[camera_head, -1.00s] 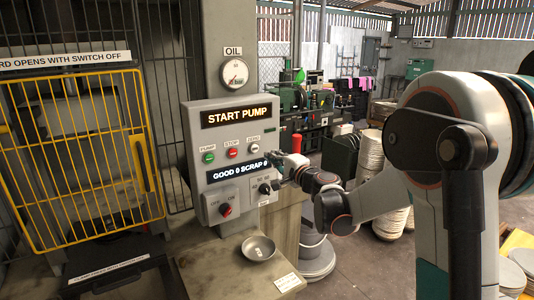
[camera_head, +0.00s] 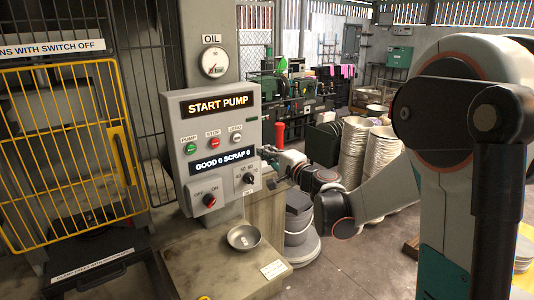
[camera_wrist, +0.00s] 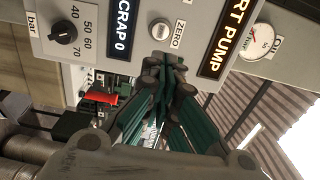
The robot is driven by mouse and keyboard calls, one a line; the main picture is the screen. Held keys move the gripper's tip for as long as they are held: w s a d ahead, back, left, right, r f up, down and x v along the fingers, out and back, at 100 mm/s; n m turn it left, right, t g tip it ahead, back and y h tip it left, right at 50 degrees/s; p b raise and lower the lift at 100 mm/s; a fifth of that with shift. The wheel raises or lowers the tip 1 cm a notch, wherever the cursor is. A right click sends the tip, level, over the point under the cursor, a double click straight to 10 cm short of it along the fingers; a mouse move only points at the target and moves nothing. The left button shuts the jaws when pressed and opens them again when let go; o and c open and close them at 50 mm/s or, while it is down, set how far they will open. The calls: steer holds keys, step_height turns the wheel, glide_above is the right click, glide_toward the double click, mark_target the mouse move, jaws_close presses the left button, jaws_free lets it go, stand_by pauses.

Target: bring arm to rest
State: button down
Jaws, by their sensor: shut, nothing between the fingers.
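My arm reaches in from the right in the head view. My gripper (camera_head: 266,154) is at the right edge of the grey control panel (camera_head: 176,136), level with the lower display. In the wrist view, my gripper (camera_wrist: 168,62) has its green fingers together and empty. The fingertips point at the panel (camera_wrist: 150,12), close to the ZERO button (camera_wrist: 161,29). I cannot tell whether they touch it. The upper display (camera_head: 217,104) reads START PUMP; the lower display (camera_head: 223,159) reads GOOD 0 SCRAP 0.
A metal bowl (camera_head: 244,238) rests on the bench (camera_head: 205,265) below the panel. A yellow barred guard (camera_head: 68,150) stands at left. Stacks of bowls (camera_head: 355,150) stand behind my arm. A red cylinder (camera_head: 279,133) is behind the gripper. Some floor (camera_head: 345,265) is clear.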

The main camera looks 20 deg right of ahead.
steer(key=s+a+f+n+g+b, duration=0.3)
steer(key=s+a+n, duration=0.15)
steer(key=s, duration=0.35)
steer(key=s+a+f+n+g+b, duration=0.3)
steer(key=s+a+n, duration=0.15)
steer(key=s, duration=0.35)
steer(key=s+d+f+n+g+h+b, duration=0.2)
steer(key=s+f, duration=0.5)
steer(key=s, duration=0.4)
steer(key=s+d+f+n+g+h+b, duration=0.2)
steer(key=s+d+f+n+h+b, duration=0.1)
steer(key=s+f, duration=0.5)
steer(key=s+b, duration=0.1)
steer(key=s, duration=0.2)
steer(key=shift+h, duration=0.3)
steer(key=shift+s, duration=0.1)
